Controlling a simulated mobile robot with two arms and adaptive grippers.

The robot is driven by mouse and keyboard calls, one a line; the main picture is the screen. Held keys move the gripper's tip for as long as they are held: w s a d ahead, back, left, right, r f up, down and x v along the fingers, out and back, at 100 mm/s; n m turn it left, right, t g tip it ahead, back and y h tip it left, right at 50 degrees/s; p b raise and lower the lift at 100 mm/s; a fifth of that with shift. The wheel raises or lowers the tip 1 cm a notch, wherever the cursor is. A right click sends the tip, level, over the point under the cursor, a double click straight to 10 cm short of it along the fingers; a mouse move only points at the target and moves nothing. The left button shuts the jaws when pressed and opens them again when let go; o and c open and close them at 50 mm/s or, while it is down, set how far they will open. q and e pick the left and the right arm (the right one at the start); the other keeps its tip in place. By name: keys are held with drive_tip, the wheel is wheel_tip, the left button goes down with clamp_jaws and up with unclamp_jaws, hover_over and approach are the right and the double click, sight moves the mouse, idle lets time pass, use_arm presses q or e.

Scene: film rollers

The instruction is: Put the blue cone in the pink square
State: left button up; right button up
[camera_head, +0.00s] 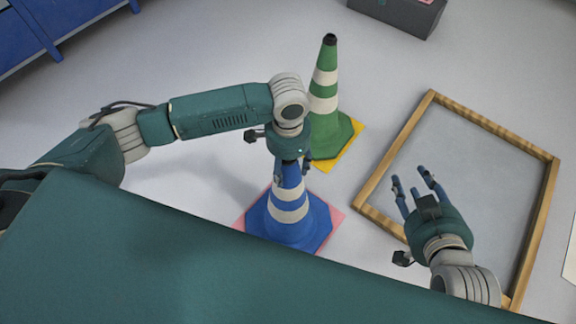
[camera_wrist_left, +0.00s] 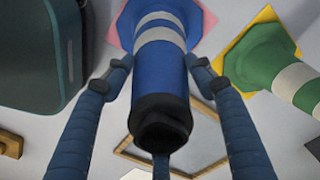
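The blue cone (camera_head: 290,208) with white bands stands upright on the pink square (camera_head: 338,216), whose corners show around the cone's base. The pink square also shows behind the base in the left wrist view (camera_wrist_left: 205,18). My left gripper (camera_head: 291,170) is over the top of the blue cone. My right gripper (camera_head: 418,183) is open and empty above the wooden frame, right of the cone.
A green cone (camera_head: 325,115) with white bands stands on a yellow square (camera_head: 352,150) just behind the blue cone. A wooden frame (camera_head: 395,140) lies at the right. A dark grey box (camera_head: 405,14) is at the back, blue furniture (camera_head: 25,35) at the back left. Floor at left is clear.

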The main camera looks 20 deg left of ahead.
use_arm(q)
drive_tip(key=o, duration=0.4)
drive_tip(key=shift+r, duration=0.2)
wheel_tip(320, 180, up, 7)
drive_tip(key=p, duration=0.3)
wheel_tip(320, 180, up, 4)
drive_tip(key=shift+p, duration=0.8)
drive_tip(key=shift+r, duration=0.35)
use_arm(e)
drive_tip(key=s+d+f+g+h, duration=0.1)
drive_tip(key=s+d+f+g, duration=0.1)
drive_tip(key=s, duration=0.5)
drive_tip(key=s+d+f+g+h, duration=0.1)
drive_tip(key=s+d+f+g, duration=0.2)
drive_tip(key=s+f+g, duration=0.2)
drive_tip(key=s+g, duration=0.1)
drive_tip(key=s, duration=0.2)
drive_tip(key=shift+s+f, duration=0.15)
drive_tip(key=shift+s, duration=0.15)
